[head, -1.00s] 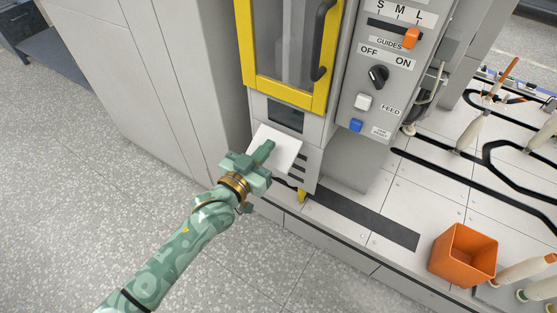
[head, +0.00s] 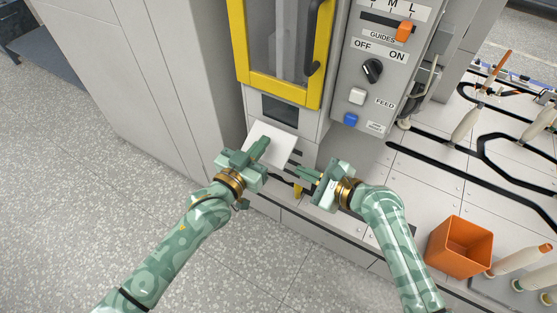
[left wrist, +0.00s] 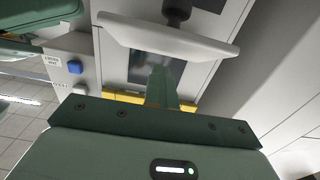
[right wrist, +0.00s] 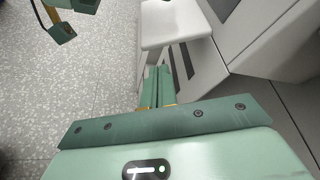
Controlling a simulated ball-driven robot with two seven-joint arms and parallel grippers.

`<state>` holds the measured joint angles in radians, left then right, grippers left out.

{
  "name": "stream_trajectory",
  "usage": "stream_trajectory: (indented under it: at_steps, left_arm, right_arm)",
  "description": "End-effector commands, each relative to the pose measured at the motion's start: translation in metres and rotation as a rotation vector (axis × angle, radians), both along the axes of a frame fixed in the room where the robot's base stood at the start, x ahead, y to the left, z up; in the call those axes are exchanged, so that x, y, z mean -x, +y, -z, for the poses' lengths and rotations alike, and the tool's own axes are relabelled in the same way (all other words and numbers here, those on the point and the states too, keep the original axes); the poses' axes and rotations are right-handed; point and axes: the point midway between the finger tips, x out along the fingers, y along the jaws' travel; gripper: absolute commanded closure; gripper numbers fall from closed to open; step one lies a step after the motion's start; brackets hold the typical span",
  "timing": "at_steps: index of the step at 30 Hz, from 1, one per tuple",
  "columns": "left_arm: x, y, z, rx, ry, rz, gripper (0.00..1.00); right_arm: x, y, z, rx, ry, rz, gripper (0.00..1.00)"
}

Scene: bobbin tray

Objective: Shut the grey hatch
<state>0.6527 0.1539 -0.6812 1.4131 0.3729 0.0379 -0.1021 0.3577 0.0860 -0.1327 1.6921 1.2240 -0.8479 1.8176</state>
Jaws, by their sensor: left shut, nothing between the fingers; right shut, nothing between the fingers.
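The pale grey hatch (head: 280,150) sticks out as a tilted flap below a dark window on the machine front. It appears to stand open. It shows in the left wrist view (left wrist: 165,36) and at the top of the right wrist view (right wrist: 170,24). My left gripper (head: 264,145) is shut and empty, its fingertips overlapping the flap in the head view; I cannot tell whether they touch. My right gripper (head: 303,174) is shut and empty, just right of and lower than the flap. Its fingers (right wrist: 165,72) point toward the flap, with a small gap visible.
A yellow-framed door (head: 280,88) is above the hatch. A control panel (head: 378,75) with a knob and buttons stands to its right. An orange bin (head: 460,247) sits on the lower right deck. Open floor (head: 60,210) lies to the left.

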Motion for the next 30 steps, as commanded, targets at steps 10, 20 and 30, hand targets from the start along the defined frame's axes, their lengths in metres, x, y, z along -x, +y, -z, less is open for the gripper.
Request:
stream_trajectory:
  at_steps: [10,20,30]
  left_arm:
    - [0.0,0.0,0.0,0.0,0.0,0.0,1.0]
    - [0.0,0.0,0.0,0.0,0.0,0.0,1.0]
    - [0.0,0.0,0.0,0.0,0.0,0.0,1.0]
  right_arm:
    - [-0.042,0.039,0.02,-0.003,0.002,0.0,1.0]
    - [-0.064,0.059,0.032,0.001,0.001,0.0,1.0]
    - [-0.064,0.06,0.032,0.002,0.0,-0.001,1.0]
